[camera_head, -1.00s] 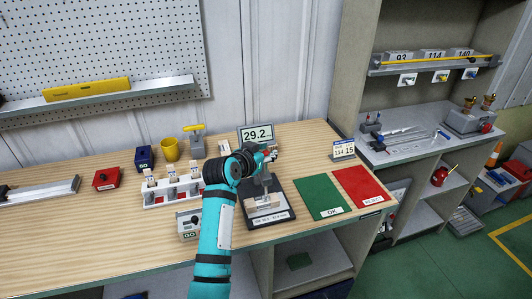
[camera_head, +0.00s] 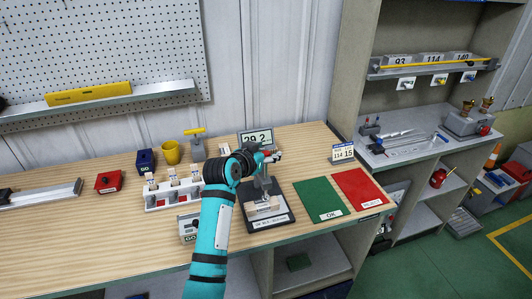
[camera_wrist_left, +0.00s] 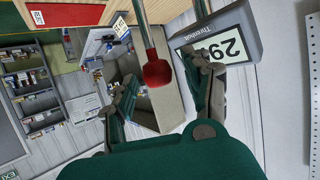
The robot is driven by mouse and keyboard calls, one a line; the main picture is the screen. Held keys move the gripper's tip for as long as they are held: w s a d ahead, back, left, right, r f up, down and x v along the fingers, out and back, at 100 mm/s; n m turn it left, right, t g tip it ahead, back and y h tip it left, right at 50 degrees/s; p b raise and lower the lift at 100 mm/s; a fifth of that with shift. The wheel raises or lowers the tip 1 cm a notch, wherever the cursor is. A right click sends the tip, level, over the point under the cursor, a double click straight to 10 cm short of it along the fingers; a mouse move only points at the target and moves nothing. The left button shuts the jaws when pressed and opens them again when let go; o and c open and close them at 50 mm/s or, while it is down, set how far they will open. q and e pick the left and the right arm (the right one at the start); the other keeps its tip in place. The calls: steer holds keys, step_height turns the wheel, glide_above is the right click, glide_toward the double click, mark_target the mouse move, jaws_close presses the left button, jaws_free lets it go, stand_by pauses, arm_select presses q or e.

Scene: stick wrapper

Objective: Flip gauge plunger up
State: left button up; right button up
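The gauge stands on a dark base (camera_head: 270,216) at the bench's middle, with its digital display (camera_head: 257,137) behind, reading 29.2. A small pale block (camera_head: 264,202) sits low on the gauge's base. My left gripper (camera_head: 270,156) is at the gauge's upper part and hides some of it. In the left wrist view a red ball knob (camera_wrist_left: 157,71) on a thin rod lies between my two spread fingers, with gaps on both sides. The display (camera_wrist_left: 222,47) also shows there, turned on its side. My right gripper is not in view.
A green OK mat (camera_head: 319,200) and a red reject mat (camera_head: 359,188) lie right of the gauge. A white rack (camera_head: 172,196) with several labelled pieces stands left, near a yellow cup (camera_head: 171,153). The bench's left front is clear.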

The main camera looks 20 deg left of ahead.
arm_select(q)
steer(key=v, duration=1.2)
stand_by(0.3)
steer(key=s+d+f+g+y, duration=0.1)
steer(key=s+f+g, duration=0.4)
steer(key=s+f, duration=0.9)
steer(key=s+f+g+y, duration=0.1)
steer(key=s+f+g, duration=0.4)
steer(key=s+f, duration=0.9)
steer(key=s+f+g+b, duration=0.1)
steer(key=s+f+b, duration=0.2)
steer(key=f, duration=1)
steer(key=s+f+b, duration=0.2)
steer(key=f, duration=1.1)
steer(key=s+a+f+g+b, duration=0.1)
steer(key=s+a+f+b, duration=0.1)
steer(key=s+f, duration=1.4)
step_height(320, 180, down, 3)
steer(key=shift+s+a+f+y+b, duration=0.1)
steer(key=shift+s+a+y+b, duration=0.2)
steer(key=shift+b, duration=0.55)
